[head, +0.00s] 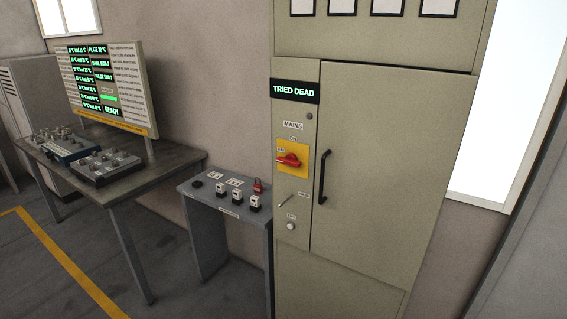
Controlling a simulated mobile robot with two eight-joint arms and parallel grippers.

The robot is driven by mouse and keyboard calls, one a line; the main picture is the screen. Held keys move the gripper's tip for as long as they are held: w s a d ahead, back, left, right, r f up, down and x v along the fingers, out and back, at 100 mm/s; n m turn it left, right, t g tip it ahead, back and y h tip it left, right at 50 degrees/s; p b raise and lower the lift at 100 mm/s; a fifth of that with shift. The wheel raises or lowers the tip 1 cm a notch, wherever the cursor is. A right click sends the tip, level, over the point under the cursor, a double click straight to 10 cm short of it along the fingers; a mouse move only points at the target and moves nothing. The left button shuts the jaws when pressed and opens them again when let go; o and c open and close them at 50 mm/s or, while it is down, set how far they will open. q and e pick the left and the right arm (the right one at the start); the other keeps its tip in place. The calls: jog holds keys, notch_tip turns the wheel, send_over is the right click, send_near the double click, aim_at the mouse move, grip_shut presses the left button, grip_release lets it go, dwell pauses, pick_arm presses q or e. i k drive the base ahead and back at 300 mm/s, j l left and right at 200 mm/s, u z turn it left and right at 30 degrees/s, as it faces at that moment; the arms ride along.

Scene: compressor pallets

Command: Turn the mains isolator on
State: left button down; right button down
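The mains isolator (289,160) is a red rotary handle on a yellow plate, on the narrow left panel of a tall beige cabinet (390,180). Its handle lies roughly level, slightly tilted. A "MAINS" label sits above the plate, and small ON and OFF marks show beside the handle. A dark display (295,90) above it reads "TRIED DEAD" in green. Below the isolator are a small lever (286,201) and a round pale button (291,226). Neither of my grippers is in view.
The cabinet door has a black vertical handle (324,177). A small grey stand (222,190) left of the cabinet holds several small padlock-like items, one red (258,186). Further left, a table (110,195) carries control boxes and a status board (108,88). The floor before the stand is clear.

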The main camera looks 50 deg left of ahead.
aim_at(292, 159)
jog(key=u, duration=1.5)
jog(key=i+u, duration=0.15)
